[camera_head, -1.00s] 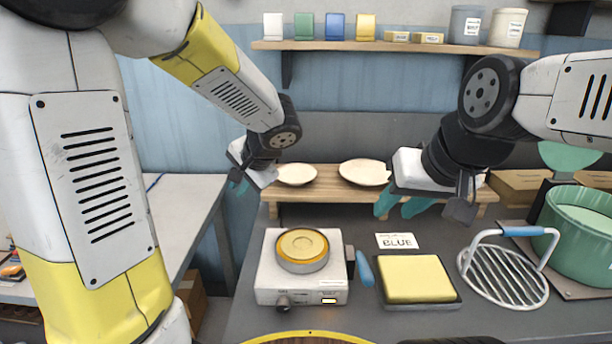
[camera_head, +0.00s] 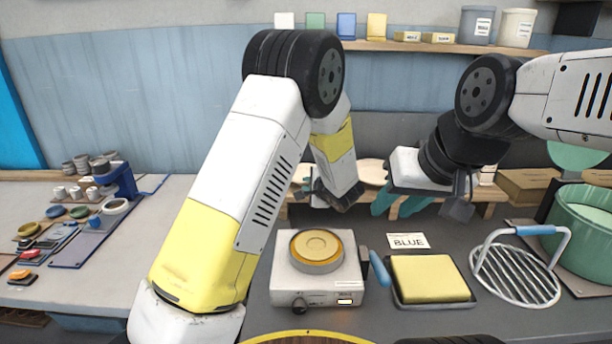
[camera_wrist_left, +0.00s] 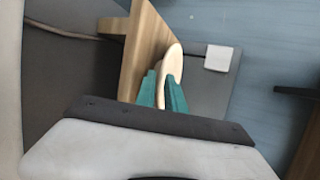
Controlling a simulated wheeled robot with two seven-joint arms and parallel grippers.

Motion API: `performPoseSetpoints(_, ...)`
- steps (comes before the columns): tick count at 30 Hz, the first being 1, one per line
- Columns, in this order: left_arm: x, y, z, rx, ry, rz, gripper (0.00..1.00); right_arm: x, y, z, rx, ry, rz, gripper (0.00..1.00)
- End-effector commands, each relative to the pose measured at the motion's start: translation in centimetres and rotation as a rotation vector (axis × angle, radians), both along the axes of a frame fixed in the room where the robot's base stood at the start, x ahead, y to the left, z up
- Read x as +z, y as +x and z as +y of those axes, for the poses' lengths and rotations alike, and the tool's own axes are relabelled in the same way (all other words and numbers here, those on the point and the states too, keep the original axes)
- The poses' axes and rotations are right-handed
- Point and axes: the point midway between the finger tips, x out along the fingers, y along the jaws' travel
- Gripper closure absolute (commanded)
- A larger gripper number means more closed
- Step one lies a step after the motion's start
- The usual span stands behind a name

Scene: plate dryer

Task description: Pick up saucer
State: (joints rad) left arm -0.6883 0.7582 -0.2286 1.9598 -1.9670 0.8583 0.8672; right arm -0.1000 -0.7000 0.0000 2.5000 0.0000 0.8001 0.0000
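A cream saucer (camera_wrist_left: 175,60) shows nearly edge-on in the left wrist view, beside the wooden board (camera_wrist_left: 146,40). The teal fingers of my left gripper (camera_wrist_left: 162,82) stand apart, one on each side of the saucer's rim; I cannot tell whether they touch it. In the head view my left gripper (camera_head: 306,190) is at the wooden rack (camera_head: 470,210), mostly hidden by its wrist. Another pale saucer (camera_head: 373,170) shows on the rack between the two arms, partly covered. My right gripper (camera_head: 400,203) is open and empty in front of the rack's right part.
The counter holds a white hotplate (camera_head: 315,285) with a round yellow-topped item, a yellow sponge-like block (camera_head: 430,278) in a dark tray, a wire rack (camera_head: 518,275) and a green pot (camera_head: 585,230). A side table (camera_head: 110,275) with small items stands left.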

Motion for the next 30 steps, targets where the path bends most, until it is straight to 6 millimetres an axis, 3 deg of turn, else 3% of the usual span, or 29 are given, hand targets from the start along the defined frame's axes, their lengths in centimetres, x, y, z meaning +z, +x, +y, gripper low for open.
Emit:
performPoseSetpoints(7, -1.1, 2.3, 0.9, 0.001, -0.001, 0.001, 0.86, 0.0, 0.0, 0.0, 0.000, 0.000, 0.000, 0.64)
performPoseSetpoints(13, -1.1, 2.4, 0.9, 0.001, -0.001, 0.001, 0.86, 0.0, 0.0, 0.0, 0.000, 0.000, 0.000, 0.64)
performPoseSetpoints(16, -1.1, 2.4, 1.0, 0.001, -0.001, 0.001, 1.00, 0.0, 0.0, 0.0, 0.000, 0.000, 0.000, 0.64)
performPoseSetpoints(30, -1.1, 2.4, 1.0, 0.001, 0.000, 0.000, 1.00, 0.0, 0.0, 0.0, 0.000, 0.000, 0.000, 0.64)
